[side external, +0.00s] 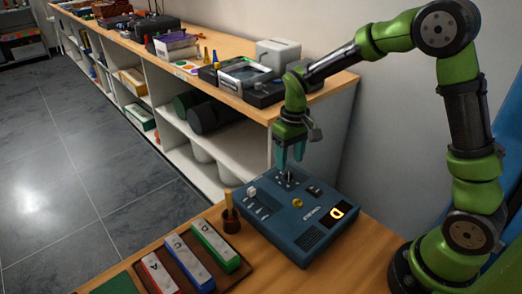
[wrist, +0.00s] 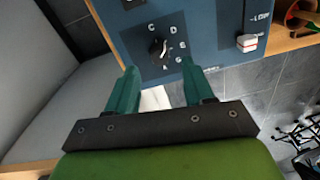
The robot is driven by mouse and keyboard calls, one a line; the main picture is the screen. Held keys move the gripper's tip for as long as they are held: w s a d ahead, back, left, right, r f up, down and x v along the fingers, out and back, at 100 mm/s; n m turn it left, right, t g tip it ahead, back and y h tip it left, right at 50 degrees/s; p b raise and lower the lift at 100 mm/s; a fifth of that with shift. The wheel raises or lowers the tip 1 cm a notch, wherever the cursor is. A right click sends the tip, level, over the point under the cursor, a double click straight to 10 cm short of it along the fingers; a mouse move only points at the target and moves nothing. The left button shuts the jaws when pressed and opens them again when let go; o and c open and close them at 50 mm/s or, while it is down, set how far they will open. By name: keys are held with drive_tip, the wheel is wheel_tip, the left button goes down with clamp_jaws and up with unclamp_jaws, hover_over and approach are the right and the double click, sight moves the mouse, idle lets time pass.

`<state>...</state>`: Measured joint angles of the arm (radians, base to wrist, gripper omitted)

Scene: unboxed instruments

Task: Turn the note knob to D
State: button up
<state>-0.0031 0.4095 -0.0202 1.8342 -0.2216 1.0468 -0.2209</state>
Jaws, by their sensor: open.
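The blue instrument box (side external: 313,240) stands on the wooden table, and its panel also shows in the wrist view (wrist: 205,25). The note knob (wrist: 158,47) is small and dark with a light mark, ringed by letters including C, D, G and A. I cannot tell surely which letter it points to. In the side view the knob (side external: 288,176) is just below my fingers. My gripper (side external: 290,158) is open and empty above it; in the wrist view the teal fingers (wrist: 160,70) are spread, with the knob ahead of the gap between them. A lit orange character (side external: 337,213) glows on the box.
A wooden-handled tool in a brown holder (side external: 231,221) stands at the box's left. Several coloured bars, one green (side external: 216,247), lie in front. A cluttered shelf (side external: 345,82) stands behind.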

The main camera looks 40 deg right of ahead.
sight(292, 172)
wheel_tip(292, 172, up, 13)
drive_tip(key=shift+d, duration=0.25)
drive_tip(key=shift+r, duration=0.1)
drive_tip(key=s+a+r+m+t, duration=0.1)
drive_tip(key=s+t, duration=0.2)
drive_tip(key=s, duration=0.5)
drive_tip(key=s+a+r+m+t+y, duration=0.1)
drive_tip(key=s+t, duration=0.3)
drive_tip(key=s, duration=0.5)
drive_tip(key=shift+s+a+r+m+y, duration=0.15)
drive_tip(key=shift+a+r+m+y, duration=0.2)
drive_tip(key=shift+a, duration=0.45)
